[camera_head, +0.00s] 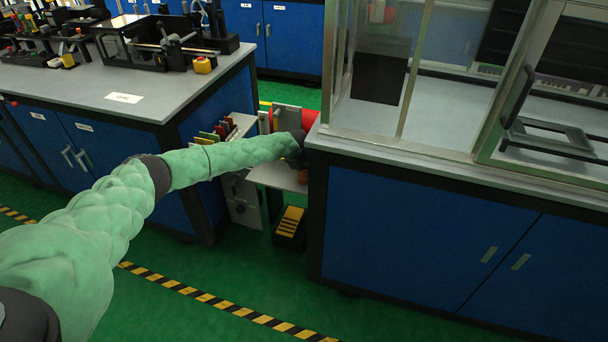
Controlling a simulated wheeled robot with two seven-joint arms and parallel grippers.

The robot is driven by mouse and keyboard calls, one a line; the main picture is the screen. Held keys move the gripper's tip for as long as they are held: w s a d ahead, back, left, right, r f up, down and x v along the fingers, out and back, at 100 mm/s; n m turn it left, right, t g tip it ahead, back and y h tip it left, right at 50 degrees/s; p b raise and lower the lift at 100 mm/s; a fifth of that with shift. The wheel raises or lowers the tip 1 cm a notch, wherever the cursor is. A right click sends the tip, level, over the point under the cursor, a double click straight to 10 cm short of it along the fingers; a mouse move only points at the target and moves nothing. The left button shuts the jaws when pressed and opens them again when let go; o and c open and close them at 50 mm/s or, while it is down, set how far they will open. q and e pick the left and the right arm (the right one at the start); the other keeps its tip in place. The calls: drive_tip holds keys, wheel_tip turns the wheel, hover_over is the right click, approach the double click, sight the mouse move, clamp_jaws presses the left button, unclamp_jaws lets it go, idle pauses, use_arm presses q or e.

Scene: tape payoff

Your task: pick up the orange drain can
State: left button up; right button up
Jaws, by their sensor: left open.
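A small orange-brown object (303,176), which may be the orange drain can, shows just below the end of my left arm, in the gap between the two benches. Its right side is cut off by the right bench's corner. My left gripper (299,160) is dark and small here, at the end of the green-sleeved arm, just above that object. It is open, but its fingers are partly hidden by the bench edge. I cannot tell whether it touches the object. My right gripper is out of view.
The right blue bench (420,240) carries a glass enclosure and closely borders my left gripper. The left bench (110,85) holds equipment and a small yellow-orange container (202,65). A low shelf (275,178) with upright folders fills the gap. A black-and-yellow box (290,226) stands below.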

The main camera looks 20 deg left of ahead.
use_arm(q)
drive_tip(key=shift+c, duration=0.3)
drive_tip(key=c, duration=1.1)
drive_tip(key=shift+r, duration=0.1)
